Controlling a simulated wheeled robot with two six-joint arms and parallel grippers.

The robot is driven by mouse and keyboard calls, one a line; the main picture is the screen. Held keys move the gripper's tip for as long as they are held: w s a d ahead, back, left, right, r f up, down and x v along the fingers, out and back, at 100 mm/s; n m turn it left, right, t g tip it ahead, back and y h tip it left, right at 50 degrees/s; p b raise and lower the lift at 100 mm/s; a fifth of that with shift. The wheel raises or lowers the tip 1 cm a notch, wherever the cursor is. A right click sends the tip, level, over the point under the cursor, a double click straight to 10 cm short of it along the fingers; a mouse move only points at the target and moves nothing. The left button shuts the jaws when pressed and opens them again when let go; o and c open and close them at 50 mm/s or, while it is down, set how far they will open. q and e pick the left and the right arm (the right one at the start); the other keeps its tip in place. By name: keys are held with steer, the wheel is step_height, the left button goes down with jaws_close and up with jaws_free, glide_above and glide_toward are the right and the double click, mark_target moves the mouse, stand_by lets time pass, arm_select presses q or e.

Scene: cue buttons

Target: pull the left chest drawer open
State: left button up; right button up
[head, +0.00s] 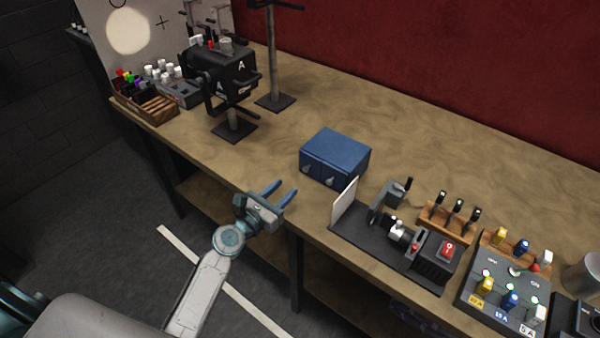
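A small blue chest (337,154) stands on the workbench near its front edge. Its front has two drawers side by side, each with a small pale handle. The left drawer (309,170) looks shut, with its handle (306,170) facing the bench's front edge. My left gripper (282,190) is at the bench's front edge, in front and to the left of the chest. Its two blue fingers are apart with nothing between them, and it does not touch the chest. My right gripper is not in view.
Right of the chest stand a white panel (345,201) and a black device with a red switch (448,250). A button box (507,290) is farther right. A black stand (234,130) and a wooden tray (150,105) are at the left. Bench behind the chest is clear.

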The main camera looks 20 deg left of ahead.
mark_target(304, 170)
arm_select(q)
steer(key=x, duration=0.8)
steer(key=shift+p, duration=0.35)
steer(key=shift+c, duration=0.3)
jaws_close()
